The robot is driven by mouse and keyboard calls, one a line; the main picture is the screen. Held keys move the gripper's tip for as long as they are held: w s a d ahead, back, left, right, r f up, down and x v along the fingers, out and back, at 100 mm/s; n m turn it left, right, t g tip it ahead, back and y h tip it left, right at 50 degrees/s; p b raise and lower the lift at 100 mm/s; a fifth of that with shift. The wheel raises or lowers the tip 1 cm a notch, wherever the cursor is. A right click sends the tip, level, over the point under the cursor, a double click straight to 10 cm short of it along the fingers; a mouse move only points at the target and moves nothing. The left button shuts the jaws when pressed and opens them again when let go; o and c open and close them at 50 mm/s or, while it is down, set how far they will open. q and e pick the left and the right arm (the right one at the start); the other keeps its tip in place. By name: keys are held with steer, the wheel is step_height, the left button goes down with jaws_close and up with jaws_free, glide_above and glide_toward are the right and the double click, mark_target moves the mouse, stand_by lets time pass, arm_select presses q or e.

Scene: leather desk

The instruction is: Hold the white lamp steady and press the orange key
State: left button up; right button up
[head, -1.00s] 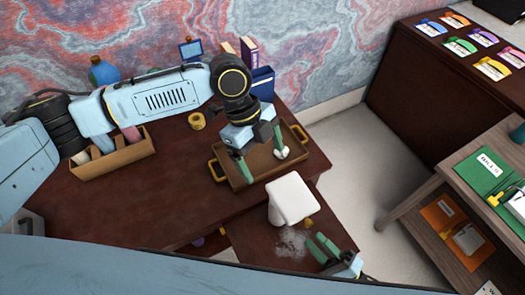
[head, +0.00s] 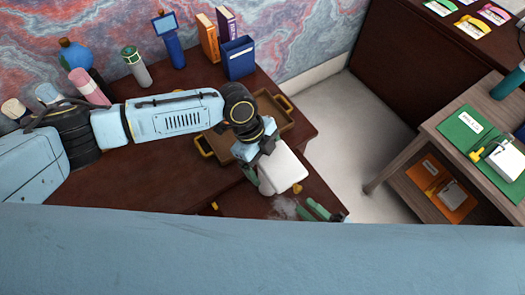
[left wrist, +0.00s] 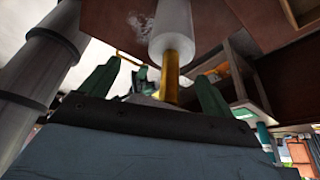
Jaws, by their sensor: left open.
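The white lamp (head: 283,170) stands at the right end of the desk, its pale shade seen from above. In the left wrist view a white cylinder with a gold stem (left wrist: 172,72) rises between the green fingers. My left gripper (left wrist: 155,88) is open around that stem; contact is not clear. In the head view the shade hides much of this gripper. A small orange-yellow piece (head: 297,188), perhaps the orange key, shows at the shade's lower right edge. My right gripper (head: 312,210) is just below it, apart from it, its green fingers close together and partly hidden.
A brown tray with gold handles (head: 204,146) lies behind the lamp, partly under my left arm. A blue box (head: 239,58), books (head: 208,40) and bottles stand at the back. A shelf unit (head: 430,130) is at right, with floor between.

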arm_select(q)
steer(key=c, duration=1.7)
steer(key=shift+c, duration=0.2)
arm_select(e)
jaws_close()
arm_select(q)
steer(key=shift+f, duration=0.1)
stand_by(0.6)
